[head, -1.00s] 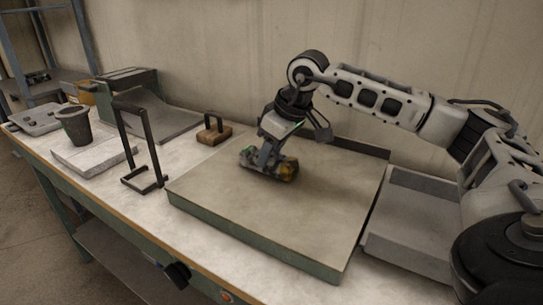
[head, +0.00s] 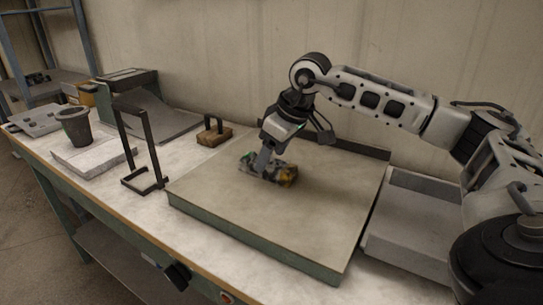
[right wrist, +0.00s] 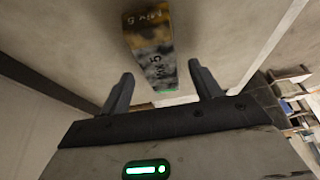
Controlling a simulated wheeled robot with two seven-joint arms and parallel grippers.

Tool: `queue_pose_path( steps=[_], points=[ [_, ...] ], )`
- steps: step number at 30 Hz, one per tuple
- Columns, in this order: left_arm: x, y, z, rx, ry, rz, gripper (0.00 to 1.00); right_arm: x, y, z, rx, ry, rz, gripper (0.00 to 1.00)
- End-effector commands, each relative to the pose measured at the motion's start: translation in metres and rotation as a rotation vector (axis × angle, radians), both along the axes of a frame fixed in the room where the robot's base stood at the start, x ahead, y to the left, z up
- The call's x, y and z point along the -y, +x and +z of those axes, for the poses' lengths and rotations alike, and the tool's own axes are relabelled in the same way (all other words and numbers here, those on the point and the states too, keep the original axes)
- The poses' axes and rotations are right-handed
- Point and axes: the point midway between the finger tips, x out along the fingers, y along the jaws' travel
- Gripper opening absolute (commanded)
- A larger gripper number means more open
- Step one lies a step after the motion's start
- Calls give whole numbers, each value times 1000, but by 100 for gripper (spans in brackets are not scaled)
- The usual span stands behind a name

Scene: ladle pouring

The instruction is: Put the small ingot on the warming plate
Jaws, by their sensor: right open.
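The ingot (head: 286,175) is a short mottled bar, dark grey with a yellowish end. It is on or just over a large flat plate (head: 270,225) with green sides, which I take to be the warming plate. My right gripper (head: 262,173) points down at the ingot, over the back half of the plate. In the right wrist view the open fingers (right wrist: 161,70) stand apart, with the near end of the ingot (right wrist: 150,48) between them and a gap on each side. Lettering shows on its top. My left gripper is not in view.
A wooden block with a dark handle (head: 214,136) and a dark metal stand (head: 148,180) are left of the plate. Farther left, a dark cup (head: 75,128) stands on a pale slab (head: 83,161). A grey tray (head: 408,245) is at right. Most of the plate is bare.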

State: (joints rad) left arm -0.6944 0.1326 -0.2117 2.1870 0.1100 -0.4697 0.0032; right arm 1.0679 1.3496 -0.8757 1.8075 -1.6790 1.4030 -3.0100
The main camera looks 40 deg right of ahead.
Motion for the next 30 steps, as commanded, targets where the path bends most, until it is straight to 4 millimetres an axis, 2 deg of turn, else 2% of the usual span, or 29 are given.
queue_pose_path(
  steps=[9,15,20,30],
  points=[
    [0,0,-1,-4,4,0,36,7,-24,64,6,-2,0,64],
    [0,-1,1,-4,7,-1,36,11,-35,91,2,-1,1,64],
    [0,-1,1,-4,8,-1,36,12,-39,99,1,-1,1,64],
    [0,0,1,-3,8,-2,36,12,-39,100,0,-1,1,64]
  ],
)
